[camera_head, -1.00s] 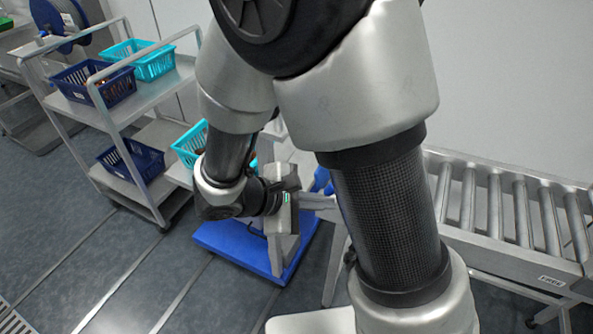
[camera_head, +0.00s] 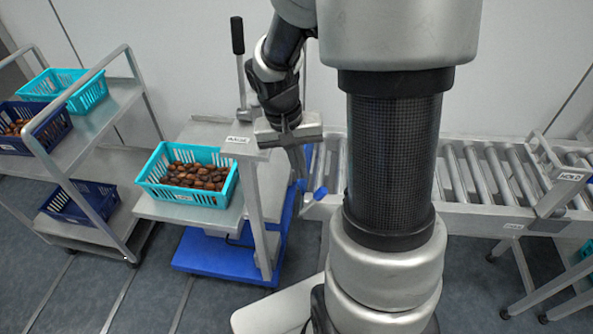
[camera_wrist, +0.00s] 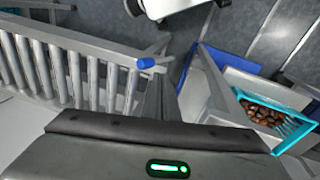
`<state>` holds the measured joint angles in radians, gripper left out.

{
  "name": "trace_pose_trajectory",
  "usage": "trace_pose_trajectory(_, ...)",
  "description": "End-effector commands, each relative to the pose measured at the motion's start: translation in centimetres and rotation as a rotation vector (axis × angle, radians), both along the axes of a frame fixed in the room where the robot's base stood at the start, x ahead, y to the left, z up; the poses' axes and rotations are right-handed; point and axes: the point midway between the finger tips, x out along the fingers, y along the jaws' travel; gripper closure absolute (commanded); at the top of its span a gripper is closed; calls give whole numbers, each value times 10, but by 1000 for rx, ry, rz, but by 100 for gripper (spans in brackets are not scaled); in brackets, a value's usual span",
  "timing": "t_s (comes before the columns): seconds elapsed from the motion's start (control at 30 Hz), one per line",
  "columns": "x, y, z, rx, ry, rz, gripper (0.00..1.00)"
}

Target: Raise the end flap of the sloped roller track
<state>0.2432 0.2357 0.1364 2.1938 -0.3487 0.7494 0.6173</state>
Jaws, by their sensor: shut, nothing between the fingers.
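The sloped roller track (camera_head: 470,180) runs across the right side of the head view, partly hidden behind my arm. Its rollers (camera_wrist: 70,75) fill the left of the wrist view. At its left end is a small blue grip (camera_head: 320,193), which also shows in the wrist view (camera_wrist: 146,63). It appears to belong to the end flap; the flap's plate and angle are hard to make out. My gripper (camera_head: 299,172) is shut and empty, pointing down just left of the grip. I cannot tell whether it touches the flap.
A stand with a black-handled lever (camera_head: 238,60) is left of my gripper. Its shelf holds a turquoise crate (camera_head: 190,198) of dates. A blue platform (camera_head: 215,262) lies below. A trolley (camera_head: 100,120) with crates stands left.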

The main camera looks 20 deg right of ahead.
Motion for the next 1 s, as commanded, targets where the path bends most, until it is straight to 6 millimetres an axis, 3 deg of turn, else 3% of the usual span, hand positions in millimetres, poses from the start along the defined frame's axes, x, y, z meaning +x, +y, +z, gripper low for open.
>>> trace_pose_trajectory(0.2, -3, -8, -44, 1, 7, 1, 100)
trace_pose_trajectory(0.4, -3, -14, -70, 0, 4, 1, 100)
trace_pose_trajectory(0.9, -3, -16, -79, -1, 2, 3, 100)
trace_pose_trajectory(1.0, -9, -26, -83, -1, 2, 0, 100)
